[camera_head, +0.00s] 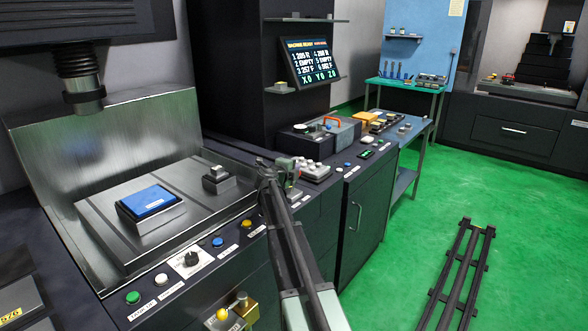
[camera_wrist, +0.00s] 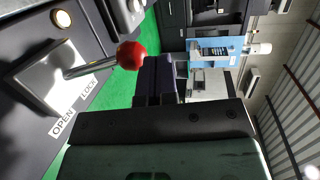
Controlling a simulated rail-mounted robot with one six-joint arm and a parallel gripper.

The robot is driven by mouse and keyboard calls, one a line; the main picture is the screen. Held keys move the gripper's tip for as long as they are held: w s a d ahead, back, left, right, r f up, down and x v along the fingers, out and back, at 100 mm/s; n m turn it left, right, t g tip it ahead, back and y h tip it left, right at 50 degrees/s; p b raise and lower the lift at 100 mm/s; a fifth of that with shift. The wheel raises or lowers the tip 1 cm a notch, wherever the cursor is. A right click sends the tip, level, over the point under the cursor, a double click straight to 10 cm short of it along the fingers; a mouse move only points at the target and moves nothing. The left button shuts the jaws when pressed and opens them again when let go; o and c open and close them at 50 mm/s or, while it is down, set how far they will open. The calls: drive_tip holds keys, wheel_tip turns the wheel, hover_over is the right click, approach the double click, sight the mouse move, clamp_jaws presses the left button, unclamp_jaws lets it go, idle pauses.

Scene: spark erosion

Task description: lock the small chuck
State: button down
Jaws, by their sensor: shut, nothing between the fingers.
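A lever with a red ball knob (camera_wrist: 131,55) rises from a pale plate (camera_wrist: 55,75) in the wrist view. Labels beside the plate read OPEN (camera_wrist: 63,123) and LOCK (camera_wrist: 90,91). I cannot tell clearly which label the lever leans to. My gripper (camera_wrist: 158,66) is shut and empty, with its dark fingertips just right of the red knob; whether they touch it is unclear. In the head view a small dark block with a grey top (camera_head: 216,180), apparently the small chuck, sits on the machine table. My arm hides part of the panel there.
A larger block with a blue top (camera_head: 150,201) sits on the same machine table. Buttons and a knob (camera_head: 190,260) line its front panel. A white switch box (camera_head: 313,171) stands beyond my arm. A display (camera_head: 310,62) hangs above. The green floor at right holds a dark rail (camera_head: 462,270).

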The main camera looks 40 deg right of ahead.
drive_tip(key=s+a+r+p, duration=0.4)
drive_tip(key=a+r+p, duration=0.4)
drive_tip(key=r, duration=0.1)
drive_tip(key=shift+a, duration=0.4)
